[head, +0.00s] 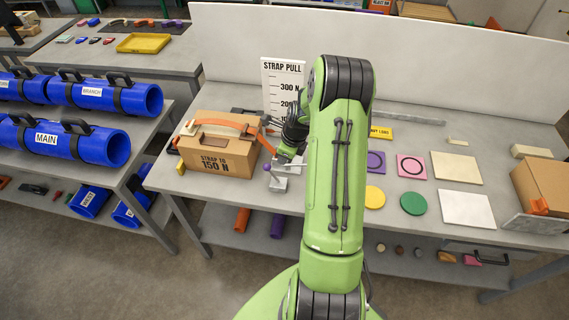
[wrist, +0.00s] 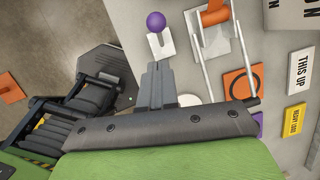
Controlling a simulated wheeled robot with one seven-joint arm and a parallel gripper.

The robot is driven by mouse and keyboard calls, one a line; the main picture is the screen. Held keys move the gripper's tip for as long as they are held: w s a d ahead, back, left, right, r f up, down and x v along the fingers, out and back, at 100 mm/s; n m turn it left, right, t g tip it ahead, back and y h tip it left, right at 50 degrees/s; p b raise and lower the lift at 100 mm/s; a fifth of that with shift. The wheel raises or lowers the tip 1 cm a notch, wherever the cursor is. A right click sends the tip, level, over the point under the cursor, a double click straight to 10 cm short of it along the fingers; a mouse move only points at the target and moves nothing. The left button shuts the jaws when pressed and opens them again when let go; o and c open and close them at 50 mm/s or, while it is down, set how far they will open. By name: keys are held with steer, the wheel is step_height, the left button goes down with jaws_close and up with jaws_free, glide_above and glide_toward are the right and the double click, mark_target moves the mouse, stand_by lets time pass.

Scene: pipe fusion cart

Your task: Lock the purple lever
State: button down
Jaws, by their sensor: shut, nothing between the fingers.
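The purple lever's round knob (wrist: 156,20) shows at the top of the wrist view. It sits over a small white base (wrist: 161,46) on the grey table. My gripper (wrist: 158,68) has its fingers together and empty, with the tips just below the knob in the picture. I cannot tell if they touch the lever. In the head view my gripper (head: 285,156) is low over the table, right of the cardboard box, partly hidden by my arm. A white base (head: 278,183) shows just below it; the lever's angle is unclear there.
The cardboard box (head: 215,158) with an orange strap (head: 222,124) stands left of my gripper. A strap pull scale board (head: 282,88) stands behind. An orange part (wrist: 214,14) and thin grey rods lie close right of the knob. Flat coloured pieces lie farther right.

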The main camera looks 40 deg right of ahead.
steer(key=v, duration=0.7)
steer(key=shift+w+a+r, duration=0.2)
steer(key=shift+w+r, duration=0.1)
steer(key=shift+r, duration=0.1)
steer(key=shift+w, duration=0.1)
